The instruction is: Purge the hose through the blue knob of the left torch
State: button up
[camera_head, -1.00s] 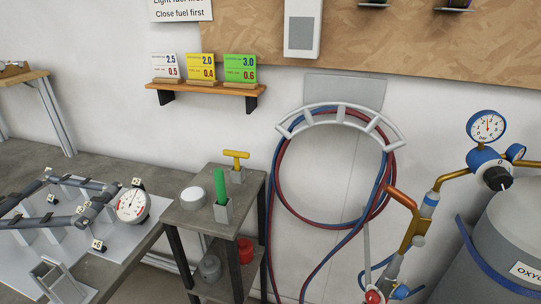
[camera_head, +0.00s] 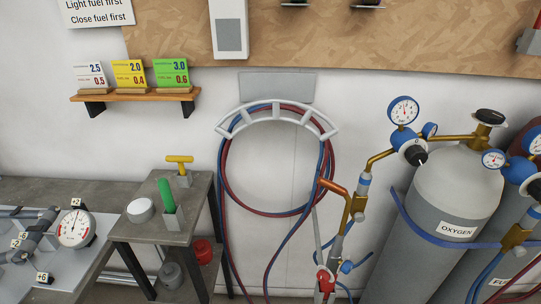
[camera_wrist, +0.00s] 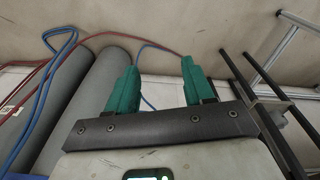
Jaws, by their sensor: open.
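A torch (camera_head: 338,245) hangs by the wall in the head view, with an orange-brown tip at its upper end. A small blue knob (camera_head: 346,267) sits on its right side, low down, and a red knob (camera_head: 323,281) beside it to the left. Only this torch shows clearly. Red and blue hoses (camera_head: 226,180) are coiled on a white hanger (camera_head: 276,110) to its left. My gripper (camera_wrist: 160,86) shows only in the wrist view, its two teal fingers apart with nothing between them. The torch and its knobs cannot be made out there.
A grey oxygen cylinder (camera_head: 455,180) with gauges stands right of the torch, another cylinder behind it. A small side table (camera_head: 150,225) with a green-handled tool stands left. Cylinders (camera_wrist: 80,100) and a metal frame (camera_wrist: 275,75) flank my gripper in the wrist view.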

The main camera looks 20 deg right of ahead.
jog(key=shift+w, duration=0.1)
jog(key=n+t+y+b, duration=0.6)
jog(key=t+y+b, duration=0.4)
jog(key=t, duration=0.9)
send_near(350, 270)
jog(key=x, duration=0.8)
jog(key=shift+w+f+p, duration=0.1)
jog(key=shift+w+p, duration=0.1)
jog(key=shift+p, duration=0.2)
jog(key=shift+c, duration=0.3)
grip_shut()
